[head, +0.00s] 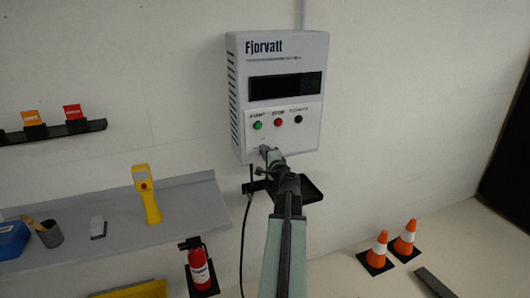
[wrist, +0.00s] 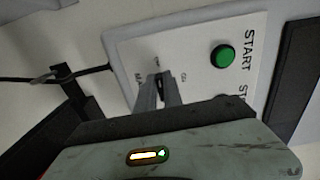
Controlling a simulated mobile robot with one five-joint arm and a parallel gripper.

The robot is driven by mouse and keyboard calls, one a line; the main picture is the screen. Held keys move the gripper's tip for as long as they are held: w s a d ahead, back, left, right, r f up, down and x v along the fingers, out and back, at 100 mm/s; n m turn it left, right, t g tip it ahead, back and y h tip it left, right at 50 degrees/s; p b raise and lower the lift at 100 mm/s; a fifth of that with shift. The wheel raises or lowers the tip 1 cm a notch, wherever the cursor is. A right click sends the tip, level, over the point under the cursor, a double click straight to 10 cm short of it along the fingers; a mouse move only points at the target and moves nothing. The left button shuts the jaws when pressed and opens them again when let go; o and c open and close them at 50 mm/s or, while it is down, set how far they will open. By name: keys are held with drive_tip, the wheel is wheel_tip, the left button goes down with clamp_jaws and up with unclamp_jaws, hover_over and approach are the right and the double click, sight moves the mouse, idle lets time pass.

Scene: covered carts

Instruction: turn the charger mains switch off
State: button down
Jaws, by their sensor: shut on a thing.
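The charger (head: 287,60) is a pale wall box marked Fjorvatt, with a dark, blank display. My gripper (head: 265,151) is at the lower left of its front panel. In the wrist view my gripper (wrist: 160,84) has its two grey fingers on either side of the small dark mains switch (wrist: 162,87), shut on it. Small print surrounds the switch, with ON readable to its right. The fingers hide most of the switch, so its position cannot be told. In the head view my gripper covers it.
A green START button (wrist: 222,56) is close to the fingers; a red stop button (head: 278,122) and a black button (head: 299,119) are farther right. A black bracket (head: 311,190) and a cable (head: 245,225) are below the box. A shelf (head: 185,200) stands at left.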

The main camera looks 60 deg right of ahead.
drive_tip(key=c, duration=1.5)
unclamp_jaws()
drive_tip(key=shift+f, duration=0.1)
drive_tip(key=shift+s+a, duration=0.1)
drive_tip(key=v, duration=0.7)
drive_tip(key=shift+s+a, duration=0.2)
drive_tip(key=shift+s, duration=0.05)
